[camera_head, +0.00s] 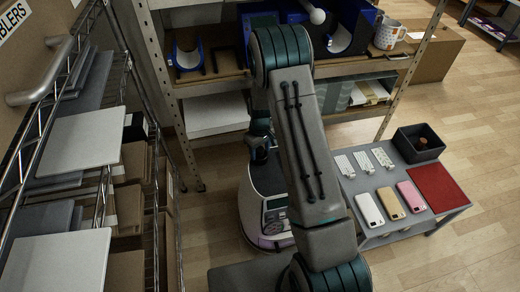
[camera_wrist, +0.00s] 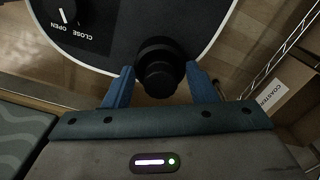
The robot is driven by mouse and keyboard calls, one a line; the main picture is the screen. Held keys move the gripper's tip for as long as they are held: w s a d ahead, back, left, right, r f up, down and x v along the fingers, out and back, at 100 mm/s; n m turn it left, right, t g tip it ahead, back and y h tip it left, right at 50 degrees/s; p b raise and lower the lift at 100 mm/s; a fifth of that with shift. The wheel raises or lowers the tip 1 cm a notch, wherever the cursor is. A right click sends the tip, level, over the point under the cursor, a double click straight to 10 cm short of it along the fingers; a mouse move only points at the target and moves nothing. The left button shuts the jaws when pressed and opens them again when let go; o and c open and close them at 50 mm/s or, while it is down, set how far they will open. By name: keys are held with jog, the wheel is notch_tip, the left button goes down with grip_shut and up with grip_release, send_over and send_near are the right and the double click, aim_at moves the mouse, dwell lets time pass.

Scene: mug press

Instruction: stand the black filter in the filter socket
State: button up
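In the wrist view a stepped black round piece, which looks like the black filter (camera_wrist: 159,72), sits between the two blue fingers of my gripper (camera_wrist: 160,78). Both fingers reach its sides and appear closed on it. I cannot pick out the filter socket in either view.
A shelf (camera_head: 205,80) holds blue-black machines (camera_head: 188,55) and a spotted mug (camera_head: 389,33). A grey table (camera_head: 380,238) at right carries phone cases, a red mat (camera_head: 437,187) and a black bin (camera_head: 408,148). A wire rack (camera_head: 150,215) stands at left.

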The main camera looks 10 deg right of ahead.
aim_at(260, 150)
notch_tip(260, 150, up, 12)
jog(key=p, duration=0.3)
jog(key=s+r+m, duration=0.3)
jog(key=s+r, duration=0.9)
jog(key=r, duration=0.2)
jog(key=s+r+m, duration=0.1)
jog(key=s+r, duration=0.1)
jog(key=s, duration=0.5)
jog(key=s+r+m+t, duration=0.1)
jog(key=s+r, duration=0.2)
jog(key=s, duration=0.5)
jog(key=shift+s+t, duration=0.2)
jog(key=shift+t, duration=0.1)
jog(key=shift+r, duration=0.15)
notch_tip(260, 150, up, 22)
jog(key=t+p, duration=0.1)
jog(key=p, duration=1.8)
jog(key=shift+a, duration=0.15)
